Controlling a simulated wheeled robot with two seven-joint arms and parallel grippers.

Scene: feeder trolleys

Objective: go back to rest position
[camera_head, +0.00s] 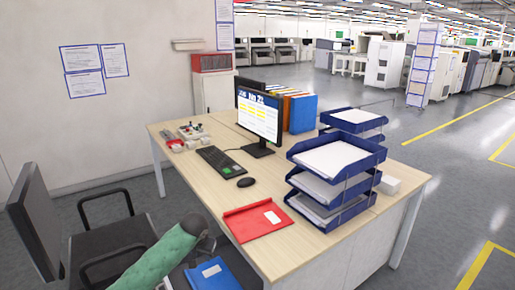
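My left arm comes in from the bottom left in a green sleeve. Its dark grey end, where my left gripper (205,242) is, shows small beside the near left edge of the desk (312,240). The fingers are not clear, so I cannot tell whether they are open or shut. No object is clearly seen in them. My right gripper is not in view.
A chair (115,235) stands left of the desk. A blue folder (211,274) lies below my arm's end. The desk bears a red folder (258,220), monitor (258,115), keyboard (220,162) and blue trays (336,158). Open floor (425,200) lies to the right.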

